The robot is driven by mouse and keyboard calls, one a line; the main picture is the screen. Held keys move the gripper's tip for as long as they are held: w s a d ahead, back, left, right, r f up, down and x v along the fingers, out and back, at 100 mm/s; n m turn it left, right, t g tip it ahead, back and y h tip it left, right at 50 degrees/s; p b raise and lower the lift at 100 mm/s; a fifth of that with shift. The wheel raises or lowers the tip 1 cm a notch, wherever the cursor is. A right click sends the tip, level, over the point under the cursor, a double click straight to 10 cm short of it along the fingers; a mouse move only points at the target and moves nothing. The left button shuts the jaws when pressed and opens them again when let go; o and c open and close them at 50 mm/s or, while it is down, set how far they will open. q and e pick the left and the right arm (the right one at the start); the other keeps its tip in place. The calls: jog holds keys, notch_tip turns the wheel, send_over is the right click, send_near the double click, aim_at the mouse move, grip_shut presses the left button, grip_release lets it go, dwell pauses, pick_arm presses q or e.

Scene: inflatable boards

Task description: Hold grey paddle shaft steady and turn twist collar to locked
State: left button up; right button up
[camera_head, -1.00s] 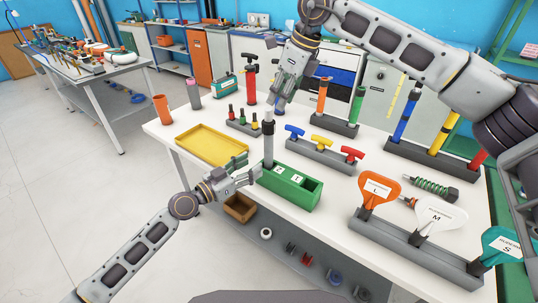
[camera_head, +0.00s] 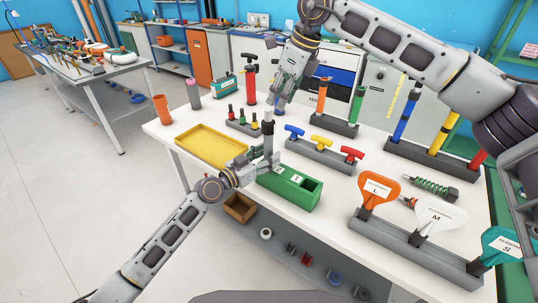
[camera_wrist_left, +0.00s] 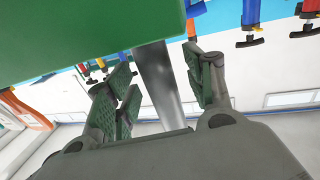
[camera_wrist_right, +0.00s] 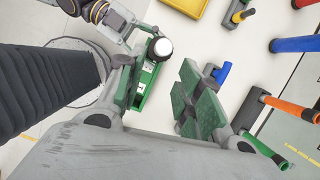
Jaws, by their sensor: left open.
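The grey paddle shaft (camera_head: 268,145) stands upright in a green block (camera_head: 289,188) with white label tags. A dark collar (camera_head: 268,127) sits near its top, under a lighter grey end. My left gripper (camera_head: 266,161) is open around the lower shaft, just above the block. In the left wrist view the shaft (camera_wrist_left: 158,80) runs between its fingers, with a gap visible on the right side. My right gripper (camera_head: 278,104) is above the shaft top, pointing down. In the right wrist view its fingers (camera_wrist_right: 163,92) are apart and empty, and the shaft's round top (camera_wrist_right: 160,48) shows beyond them.
A yellow tray (camera_head: 212,146) lies left of the shaft. A rack of blue, yellow and red T-handles (camera_head: 320,157) stands close on the right. A rack of labelled paddle grips (camera_head: 415,245) is at the front right. Small coloured-band pegs (camera_head: 242,127) stand behind the shaft.

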pick_arm(q)
jog(key=shift+w+d, duration=0.35)
jog(key=shift+d, duration=0.05)
